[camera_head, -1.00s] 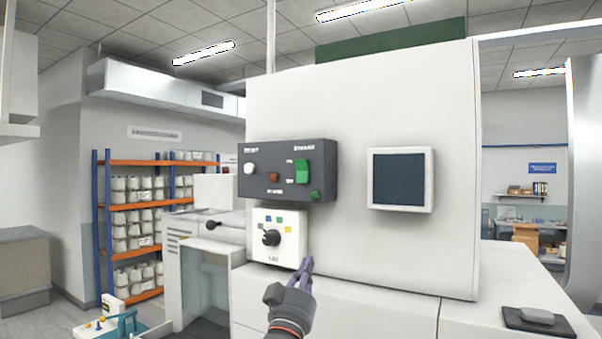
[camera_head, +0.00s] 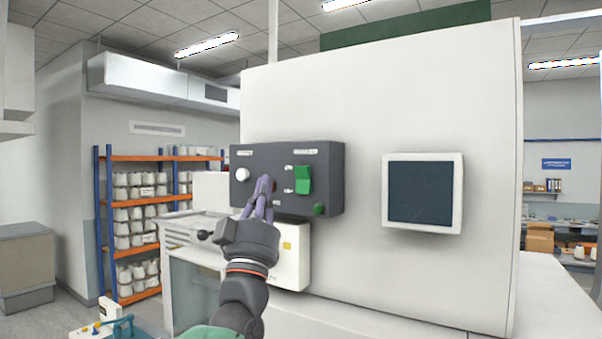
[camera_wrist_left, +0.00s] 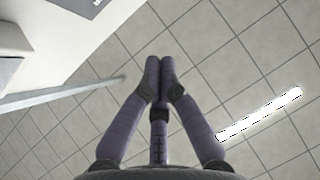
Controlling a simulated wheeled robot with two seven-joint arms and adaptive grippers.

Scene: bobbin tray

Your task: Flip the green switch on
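The green switch (camera_head: 303,180) is a rocker on the right half of a dark grey control panel (camera_head: 328,163) on the white machine. Whether it is on or off is hard to tell. My left gripper (camera_head: 266,180) is in front of the panel, left of the switch and apart from it in the picture. It points upward and hides the panel's lower middle. In the left wrist view its purple fingertips (camera_wrist_left: 159,66) are together with nothing between them. My right gripper is out of view.
A white knob (camera_head: 242,174) and a small green button (camera_head: 319,209) are also on the panel. A white box (camera_head: 290,268) below is partly hidden by my arm. A dark screen (camera_head: 421,192) is to the right. Shelves of bobbins (camera_head: 140,215) stand behind left.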

